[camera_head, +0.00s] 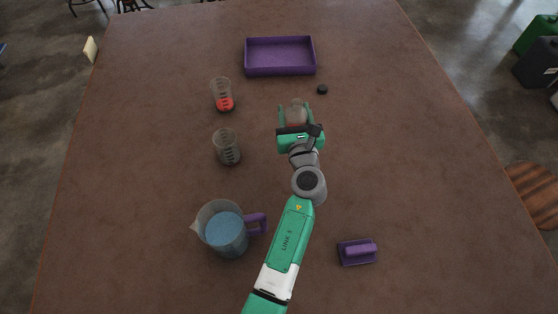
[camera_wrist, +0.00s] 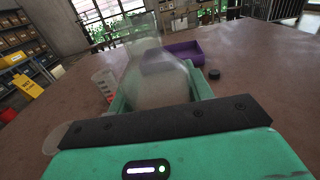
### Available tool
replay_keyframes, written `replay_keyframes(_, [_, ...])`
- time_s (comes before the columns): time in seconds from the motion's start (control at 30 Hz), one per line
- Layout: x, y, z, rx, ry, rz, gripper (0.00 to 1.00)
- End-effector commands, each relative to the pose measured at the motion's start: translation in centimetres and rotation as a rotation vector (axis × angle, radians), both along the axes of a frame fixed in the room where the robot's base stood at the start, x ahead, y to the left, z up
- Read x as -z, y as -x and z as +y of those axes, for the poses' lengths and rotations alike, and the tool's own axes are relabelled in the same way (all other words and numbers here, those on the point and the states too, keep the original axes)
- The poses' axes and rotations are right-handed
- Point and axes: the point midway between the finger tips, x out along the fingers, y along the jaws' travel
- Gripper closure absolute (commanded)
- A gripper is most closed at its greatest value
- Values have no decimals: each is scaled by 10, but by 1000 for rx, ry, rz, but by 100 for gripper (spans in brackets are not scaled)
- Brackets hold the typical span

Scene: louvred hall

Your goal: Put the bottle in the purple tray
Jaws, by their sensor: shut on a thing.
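My gripper (camera_head: 296,115) is green and shut on a translucent bottle (camera_head: 296,108). In the wrist view the bottle (camera_wrist: 156,75) stands between the two green fingers of my gripper (camera_wrist: 160,95), its narrower neck pointing up. The purple tray (camera_head: 280,71) lies on the table beyond the gripper, at the back middle. The tray looks empty in the head view. In the wrist view the tray (camera_wrist: 188,50) is partly hidden behind the bottle. I cannot tell whether the bottle touches the table.
A beaker with red liquid (camera_head: 224,103), a dark-looking beaker (camera_head: 228,150) and a jug of blue liquid (camera_head: 226,234) stand at left.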

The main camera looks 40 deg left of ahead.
Motion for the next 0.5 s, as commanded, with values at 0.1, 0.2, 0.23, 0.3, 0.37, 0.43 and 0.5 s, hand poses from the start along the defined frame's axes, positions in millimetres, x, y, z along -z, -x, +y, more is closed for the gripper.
replay_keyframes(0.1, [4,0,4,-15,-2,-1,73])
replay_keyframes(0.2, [8,0,5,-16,-2,1,73])
replay_keyframes(0.23, [15,1,5,-16,-2,2,73])
replay_keyframes(0.3, [36,1,5,-15,-2,4,73])
replay_keyframes(0.37, [49,1,4,-14,-1,3,73])
replay_keyframes(0.43, [61,1,5,-15,-2,2,73])
replay_keyframes(0.5, [66,0,4,-14,-1,0,73])
